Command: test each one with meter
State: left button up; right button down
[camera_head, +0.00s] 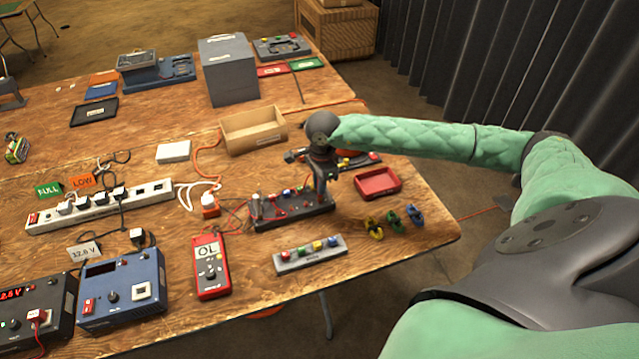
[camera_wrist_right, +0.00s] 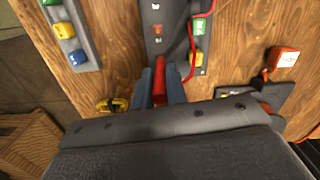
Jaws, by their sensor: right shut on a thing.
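A red multimeter (camera_head: 211,268) lies on the table and its screen reads OL. Red leads run from it to a dark test board (camera_head: 292,212) with coloured parts, which also shows in the wrist view (camera_wrist_right: 153,28). My right gripper (camera_head: 319,190) is low over the right end of this board. In the wrist view its fingers (camera_wrist_right: 160,92) are shut on a slim red piece (camera_wrist_right: 160,68), perhaps a probe; its tip is hard to see. A grey strip (camera_head: 297,264) holds several coloured pieces. Yellow, green and blue clips (camera_head: 393,222) lie at the right. My left gripper is out of view.
A red tray (camera_head: 377,193) is right of the gripper. A wooden box (camera_head: 252,132), a grey box (camera_head: 228,72), a power strip (camera_head: 97,210) with plugs and a blue power unit (camera_head: 120,292) stand around. Loose cables cross the middle. The table's right edge is close.

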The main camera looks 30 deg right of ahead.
jog(key=shift+f+b, duration=0.3)
jog(key=shift+b, duration=0.15)
dwell(0.6)
jog(key=c, duration=1)
grip_release()
jog(key=shift+r, duration=0.1)
jog(key=shift+r+p, duration=0.75)
jog(key=shift+r, duration=2.95)
